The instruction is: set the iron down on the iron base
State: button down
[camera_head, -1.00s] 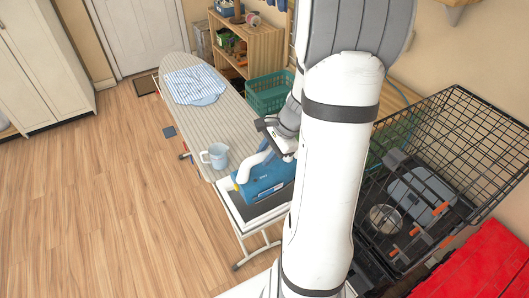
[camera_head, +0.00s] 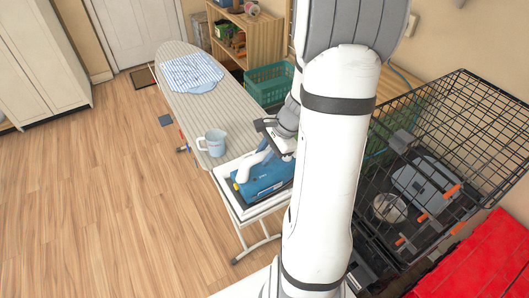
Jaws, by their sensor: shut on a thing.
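The blue iron (camera_head: 262,180) with a white handle is at the near end of the ironing board, over the iron base (camera_head: 227,196), a white-edged frame with a dark surface. I cannot tell whether the iron touches the base. My gripper (camera_head: 270,146) is at the iron's handle and shut on it. My white arm hides the right side of the iron and part of the base.
A light blue measuring cup (camera_head: 216,143) stands on the board (camera_head: 232,115) just beyond the base. A striped folded cloth (camera_head: 193,73) lies at the far end. A green basket (camera_head: 269,88) and a black wire crate (camera_head: 460,120) stand to the right. Open floor lies left.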

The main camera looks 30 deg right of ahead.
jog(key=shift+w+a, duration=0.1)
jog(key=shift+a, duration=0.05)
dwell(0.5)
jog(key=c, duration=1.1)
grip_release()
